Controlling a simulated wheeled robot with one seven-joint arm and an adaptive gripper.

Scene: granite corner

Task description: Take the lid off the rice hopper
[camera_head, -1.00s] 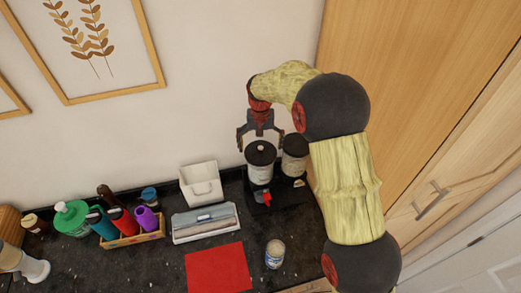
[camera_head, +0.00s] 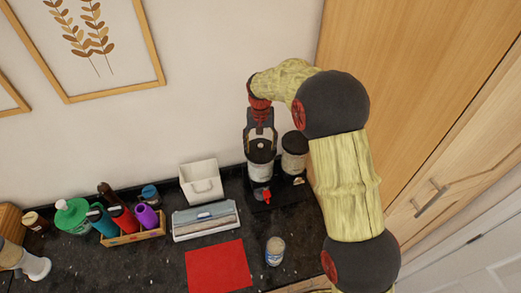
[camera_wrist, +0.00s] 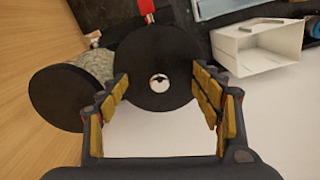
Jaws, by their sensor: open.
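Two clear canisters with black lids stand side by side at the back of the counter. The left canister (camera_head: 260,172), with a red tap (camera_head: 267,196) at its front, has its round lid (camera_head: 262,155) on; that lid, with a pale centre knob, also shows in the wrist view (camera_wrist: 150,45). I cannot read which canister holds rice. My gripper (camera_head: 260,145) points down over the left lid, fingers apart. In the wrist view its padded fingers (camera_wrist: 160,82) stand on either side of the knob, with gaps to it. Whether they touch the lid is unclear.
The second canister (camera_head: 294,162) stands close on the right, its lid (camera_wrist: 68,97) near one finger in the wrist view. A white bin (camera_head: 201,184) stands to the left. A can (camera_head: 275,252) and red mat (camera_head: 218,268) lie in front. The wooden cabinet (camera_head: 420,110) rises at right.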

